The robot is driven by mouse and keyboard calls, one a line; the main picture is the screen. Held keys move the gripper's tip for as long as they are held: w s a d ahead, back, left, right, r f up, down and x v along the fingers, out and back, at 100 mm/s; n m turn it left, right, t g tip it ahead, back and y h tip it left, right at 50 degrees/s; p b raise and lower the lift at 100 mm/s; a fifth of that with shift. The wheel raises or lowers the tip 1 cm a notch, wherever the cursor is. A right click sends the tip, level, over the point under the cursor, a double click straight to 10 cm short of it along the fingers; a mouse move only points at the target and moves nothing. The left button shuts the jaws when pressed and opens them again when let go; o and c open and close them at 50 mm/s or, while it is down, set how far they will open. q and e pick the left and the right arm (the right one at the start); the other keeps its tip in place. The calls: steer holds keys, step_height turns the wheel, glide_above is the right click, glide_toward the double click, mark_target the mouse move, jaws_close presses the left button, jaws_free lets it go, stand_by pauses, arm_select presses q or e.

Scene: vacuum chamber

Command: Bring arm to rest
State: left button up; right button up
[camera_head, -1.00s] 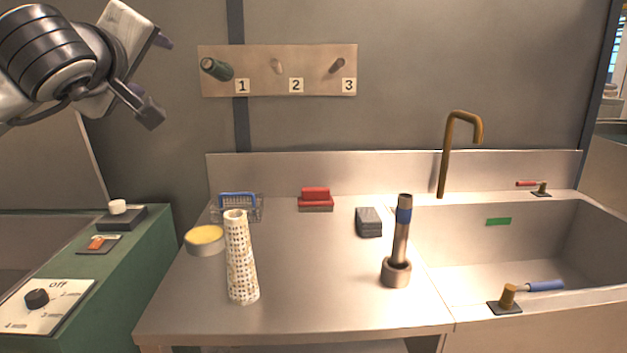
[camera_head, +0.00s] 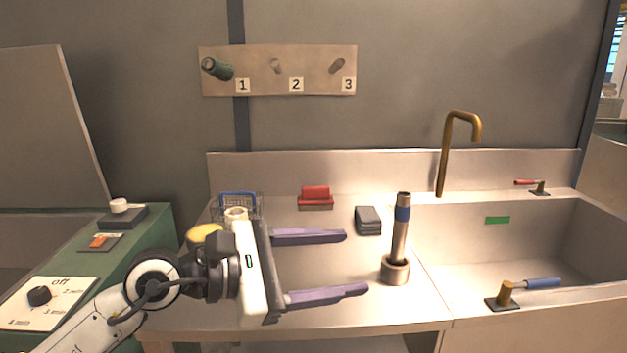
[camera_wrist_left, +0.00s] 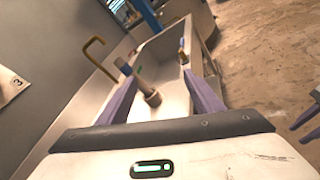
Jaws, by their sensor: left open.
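My left gripper (camera_head: 333,265) reaches in from the lower left of the head view, over the steel counter (camera_head: 300,318). Its two purple fingers are wide apart, point right, and have nothing between them. The left wrist view shows both fingers (camera_wrist_left: 163,103) spread. A metal tube with a blue band (camera_head: 401,228) stands upright in a round holder (camera_head: 395,271) to the right of the fingertips, apart from them. It also shows in the left wrist view, between the fingers but farther off. My right gripper does not show in the head view.
The sink (camera_head: 500,245) with a brass faucet (camera_head: 444,155) is at right. A green control box (camera_head: 150,235) is at left.

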arm_select(q)
steer(key=s+a+f+m+t+y, duration=0.15)
steer(key=a+f+m+t, duration=0.35)
steer(key=m, duration=0.6)
steer(key=a+f+m+t+y, duration=0.25)
steer(key=f+m, duration=0.55)
steer(key=m, duration=0.4)
steer(key=s+a+f+m+t+y, duration=0.1)
steer(key=a+f+m+t+y, duration=0.35)
steer(key=m, duration=0.65)
steer(key=s+a+f+n+g+y, duration=0.1)
steer(key=s+a+f+n+g, duration=0.1)
steer(key=s+f+n, duration=0.3)
steer(key=s+a+f+n+g+y, duration=0.1)
steer(key=s+f+n+g, duration=0.3)
steer(key=s+f, duration=0.5)
steer(key=s+a+f+n+g+y, duration=0.1)
steer(key=s+a+f+n+g, duration=0.2)
steer(key=f, duration=1)
steer(key=s+a+n, duration=0.1)
steer(key=s+n, duration=0.1)
steer(key=s, duration=0.1)
steer(key=shift+s+n+g+y, duration=0.3)
steer(key=shift+s+y, duration=0.05)
steer(key=shift+s, duration=0.05)
steer(key=shift+d, duration=0.1)
